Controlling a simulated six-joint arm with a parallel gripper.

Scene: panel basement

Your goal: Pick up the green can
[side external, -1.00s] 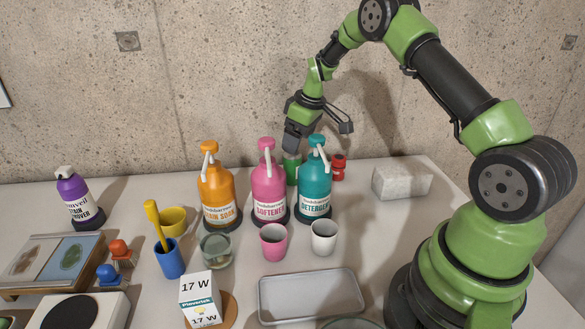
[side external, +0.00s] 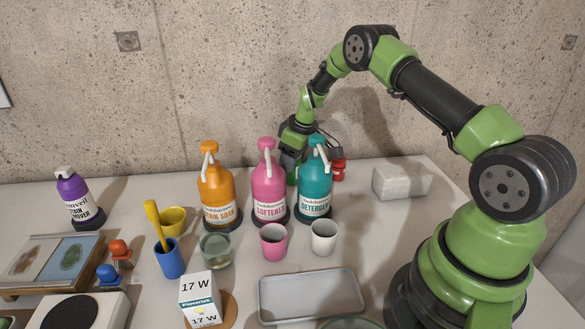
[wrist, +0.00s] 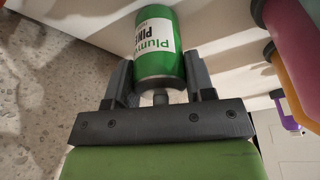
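The green can (wrist: 158,45), with a white label panel, stands between the two fingers of my gripper (wrist: 160,68) in the wrist view. One finger is on each side of its near end, and the rest of the can extends past the fingertips. The fingers look close to its sides; whether they touch it I cannot tell. In the side view my gripper (side external: 290,163) is low behind the pink softener bottle (side external: 268,190) and teal detergent bottle (side external: 315,185). They and the gripper hide most of the can.
An orange bottle (side external: 217,193) stands left of the pink one. A red object (side external: 339,169) is right of my gripper, and a pale stone block (side external: 401,181) is farther right. Cups (side external: 273,240) and a grey tray (side external: 310,296) are in front. The concrete wall is close behind.

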